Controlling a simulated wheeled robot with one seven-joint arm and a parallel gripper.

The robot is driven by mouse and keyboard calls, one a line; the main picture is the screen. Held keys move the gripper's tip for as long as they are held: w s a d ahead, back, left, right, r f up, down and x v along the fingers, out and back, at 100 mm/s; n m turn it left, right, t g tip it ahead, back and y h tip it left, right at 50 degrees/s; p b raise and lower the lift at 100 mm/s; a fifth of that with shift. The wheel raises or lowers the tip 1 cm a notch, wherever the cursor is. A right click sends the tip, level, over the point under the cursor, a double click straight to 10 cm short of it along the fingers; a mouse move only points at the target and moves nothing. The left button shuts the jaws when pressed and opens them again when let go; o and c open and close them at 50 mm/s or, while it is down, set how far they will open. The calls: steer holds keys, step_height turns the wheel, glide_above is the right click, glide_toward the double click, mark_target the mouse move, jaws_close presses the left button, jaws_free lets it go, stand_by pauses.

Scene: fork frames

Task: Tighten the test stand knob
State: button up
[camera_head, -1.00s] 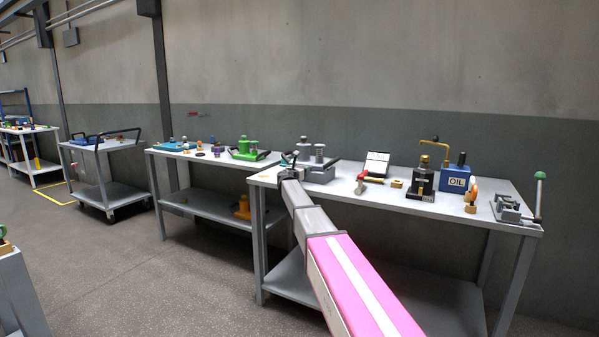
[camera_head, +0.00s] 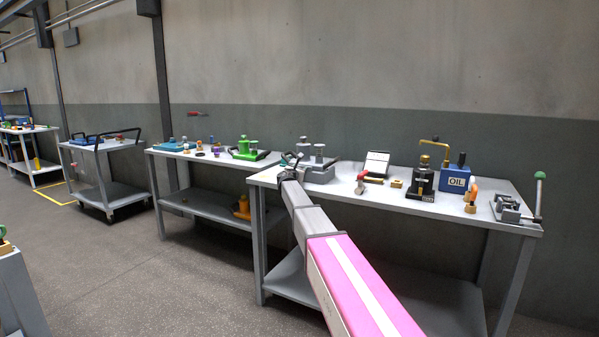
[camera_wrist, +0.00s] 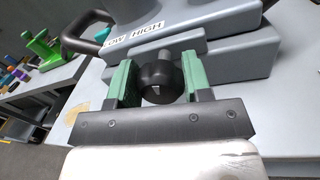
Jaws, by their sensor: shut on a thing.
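The grey test stand (camera_head: 318,174) stands at the left end of the near bench. In the wrist view its grey body (camera_wrist: 225,52) carries a label reading LOW and HIGH. The round black knob (camera_wrist: 158,82) sticks out from its front on a short grey stem. My gripper (camera_wrist: 157,83) has its two green-padded fingers on either side of the knob and is shut on it. My gripper also shows in the head view (camera_head: 289,162), at the stand's front left. The knob cannot be made out in that view.
A hammer (camera_head: 362,182), a black press (camera_head: 421,180), a blue oil box (camera_head: 457,177) and a clamp with a green-knobbed lever (camera_head: 512,208) stand to the right on the same bench. A green stand (camera_head: 247,151) sits on the bench to the left.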

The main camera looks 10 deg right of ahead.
steer(key=m, duration=0.4)
steer(key=shift+f+m+h, duration=0.1)
steer(key=shift+m+h, duration=0.2)
steer(key=shift+m, duration=0.1)
steer(key=m, duration=0.4)
steer(key=shift+s+d, duration=0.1)
steer(key=m+h, duration=0.1)
steer(key=m, duration=0.4)
steer(key=shift+f, duration=0.15)
steer(key=shift+s+m+h, duration=0.1)
steer(key=shift+m+h, duration=0.3)
steer(key=shift+m, duration=1.7)
steer(key=o, duration=0.9)
steer(key=shift+o, duration=0.2)
steer(key=v, duration=1)
steer(key=shift+s+a, duration=0.3)
